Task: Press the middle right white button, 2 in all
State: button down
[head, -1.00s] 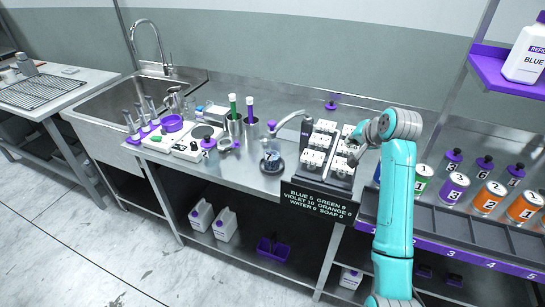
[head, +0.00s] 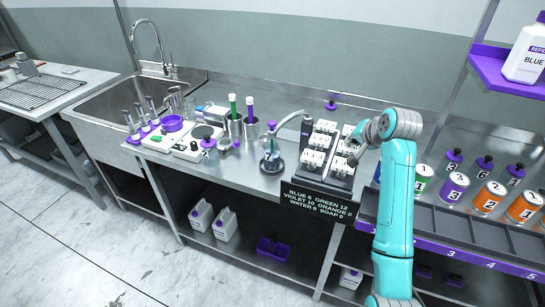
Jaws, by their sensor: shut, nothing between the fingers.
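The dispenser panel (head: 329,176) stands on the steel counter with white buttons in two columns and three rows. The middle right white button (head: 343,147) is partly covered by my gripper (head: 352,160). My gripper points down at the right column, its fingers together and empty. Its tip appears at or just above the middle right button; I cannot tell whether they touch. A black display (head: 318,202) below the panel seems to read blue 6, green 12, violet 10, and orange, water and soap 0.
A glass flask (head: 271,162) stands under the spout left of the panel. Numbered cans (head: 453,189) stand on the rack at right. Green and violet tubes (head: 250,110), scales and a sink (head: 110,105) are further left.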

aim_at(350, 147)
jog(key=shift+r, duration=0.45)
jog(key=shift+r, duration=2.95)
jog(key=shift+s, duration=0.1)
